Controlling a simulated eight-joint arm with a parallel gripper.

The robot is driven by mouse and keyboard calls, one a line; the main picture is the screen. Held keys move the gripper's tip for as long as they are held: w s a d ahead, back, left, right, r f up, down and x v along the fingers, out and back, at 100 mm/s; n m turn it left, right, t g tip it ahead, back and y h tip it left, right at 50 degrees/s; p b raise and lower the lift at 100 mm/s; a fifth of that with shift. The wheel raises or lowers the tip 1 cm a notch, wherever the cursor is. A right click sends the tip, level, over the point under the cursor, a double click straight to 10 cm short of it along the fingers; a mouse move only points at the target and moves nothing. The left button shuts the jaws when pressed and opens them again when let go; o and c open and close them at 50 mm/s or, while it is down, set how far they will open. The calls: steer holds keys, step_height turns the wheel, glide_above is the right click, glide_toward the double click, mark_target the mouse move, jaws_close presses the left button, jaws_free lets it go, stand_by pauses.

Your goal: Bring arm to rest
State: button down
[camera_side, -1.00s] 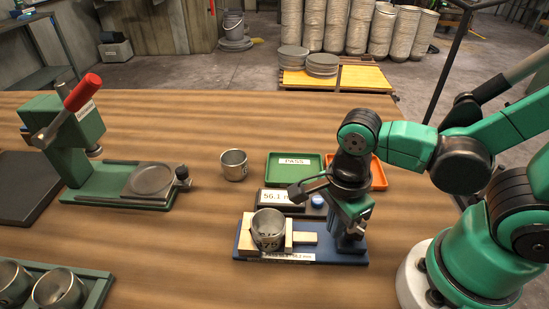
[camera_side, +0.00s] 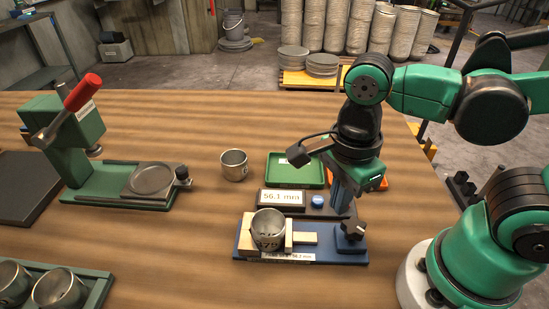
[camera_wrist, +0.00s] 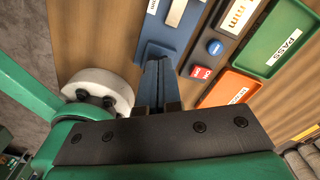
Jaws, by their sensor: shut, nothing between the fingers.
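My gripper (camera_side: 340,207) is shut and empty, fingers pointing down, above the right end of the blue measuring fixture (camera_side: 243,250). It hangs over the fixture's black knob (camera_side: 352,229), apart from it as far as I can tell. In the wrist view my fingers (camera_wrist: 155,66) lie together with nothing between them. A metal bowl (camera_side: 268,230) sits in the fixture against pale wooden blocks. The display box (camera_side: 281,197) behind it reads 56.1 mm.
A green PASS tray (camera_side: 293,178) and an orange tray (camera_side: 373,184) stand behind the fixture. A second metal cup (camera_side: 233,165) stands alone. A green press (camera_side: 80,140) with a red handle is at left; bowls in a rack (camera_side: 90,298) are front left.

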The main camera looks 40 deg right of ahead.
steer(key=w+d+r+n+t, duration=0.1)
steer(key=w+d+n+t, duration=0.2)
steer(key=n, duration=0.7)
steer(key=w+d+r+n+t, duration=0.2)
steer(key=w+d+n+t, duration=0.1)
steer(key=n, duration=0.8)
steer(key=shift+w+d+t, duration=0.35)
steer(key=shift+w+t, duration=0.25)
steer(key=shift+w, duration=0.55)
